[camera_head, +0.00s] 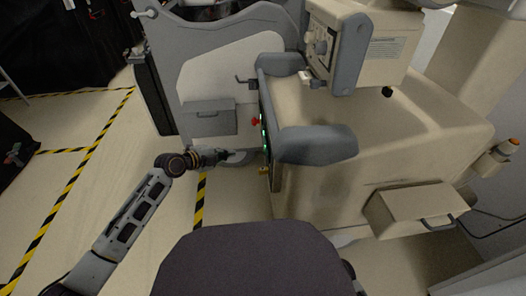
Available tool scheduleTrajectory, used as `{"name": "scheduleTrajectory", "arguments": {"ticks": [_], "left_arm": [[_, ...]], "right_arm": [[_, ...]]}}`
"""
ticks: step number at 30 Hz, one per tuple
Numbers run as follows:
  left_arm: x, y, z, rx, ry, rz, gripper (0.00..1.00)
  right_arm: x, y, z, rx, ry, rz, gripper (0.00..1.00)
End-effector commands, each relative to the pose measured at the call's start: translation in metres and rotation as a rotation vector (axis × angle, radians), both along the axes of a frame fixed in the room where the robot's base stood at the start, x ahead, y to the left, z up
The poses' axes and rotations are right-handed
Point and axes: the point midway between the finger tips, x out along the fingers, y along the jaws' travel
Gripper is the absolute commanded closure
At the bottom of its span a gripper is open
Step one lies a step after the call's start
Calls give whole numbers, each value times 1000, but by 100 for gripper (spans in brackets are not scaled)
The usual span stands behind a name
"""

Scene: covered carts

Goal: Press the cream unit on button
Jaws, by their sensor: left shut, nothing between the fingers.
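The cream unit (330,194) fills the middle right, with grey padded bumpers on its left end. A narrow dark panel (269,150) on that left end faces my left arm and is seen nearly edge-on. It carries small green lights (264,134), a red knob (255,122) and a yellow part (264,170) low down. I cannot tell which of these is the on button. My left gripper (228,154) is shut and empty, pointing right at the panel, with a small apparent gap to it. My right gripper is not in view.
A grey and cream cart (222,75) with a drawer box (208,118) stands behind the gripper. A control box (362,48) sits on top of the cream unit. Yellow-black tape (65,193) marks the open floor at the left.

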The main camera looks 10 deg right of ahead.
Motion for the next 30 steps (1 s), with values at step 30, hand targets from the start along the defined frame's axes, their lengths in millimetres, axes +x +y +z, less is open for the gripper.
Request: {"name": "scheduleTrajectory", "arguments": {"ticks": [30], "left_arm": [[0, -3, 5, 346, -446, -276, 100]], "right_arm": [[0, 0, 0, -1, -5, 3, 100]]}}
